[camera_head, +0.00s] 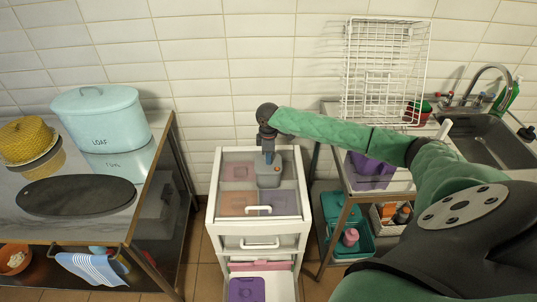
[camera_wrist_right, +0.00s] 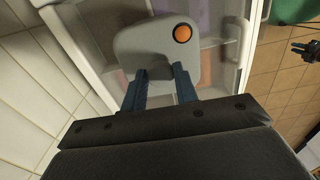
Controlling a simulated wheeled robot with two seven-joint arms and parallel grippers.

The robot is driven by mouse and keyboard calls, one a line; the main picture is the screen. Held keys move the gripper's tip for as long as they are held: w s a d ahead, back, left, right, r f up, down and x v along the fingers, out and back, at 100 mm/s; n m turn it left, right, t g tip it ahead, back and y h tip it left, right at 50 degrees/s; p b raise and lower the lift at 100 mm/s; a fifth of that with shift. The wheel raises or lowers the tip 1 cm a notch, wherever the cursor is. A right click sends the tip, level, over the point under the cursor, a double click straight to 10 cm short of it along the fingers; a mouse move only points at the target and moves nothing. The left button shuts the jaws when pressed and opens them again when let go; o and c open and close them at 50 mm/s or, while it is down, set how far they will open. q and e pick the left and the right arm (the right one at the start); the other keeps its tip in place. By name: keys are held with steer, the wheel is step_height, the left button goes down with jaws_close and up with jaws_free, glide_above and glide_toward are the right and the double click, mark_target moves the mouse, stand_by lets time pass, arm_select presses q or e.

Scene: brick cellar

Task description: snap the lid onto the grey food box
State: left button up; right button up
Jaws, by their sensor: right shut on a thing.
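My right gripper (camera_head: 268,150) points down over the white drawer cart. It is shut on a grey lid; in the right wrist view the lid (camera_wrist_right: 150,48) is a rounded grey plate with an orange round button, between the blue fingers (camera_wrist_right: 160,88). In the head view a grey shape (camera_head: 269,179) shows under the fingers, above the cart top. I cannot tell how much of it is lid and how much is the grey food box. A small dark pronged shape (camera_wrist_right: 305,49) at the right wrist view's edge looks like my left gripper; its opening is unclear.
The cart (camera_head: 213,218) has a see-through top over several coloured boxes and a handle at the front. A steel table (camera_head: 92,230) with a loaf tin (camera_head: 100,115) stands left. A white wire rack (camera_head: 385,70) and a sink (camera_head: 490,150) are at the right.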

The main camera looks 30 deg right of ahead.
stand_by(0.3)
steer(key=o, duration=1.5)
steer(key=shift+r+p, duration=3.25)
steer(key=shift+r, duration=0.25)
jaws_close()
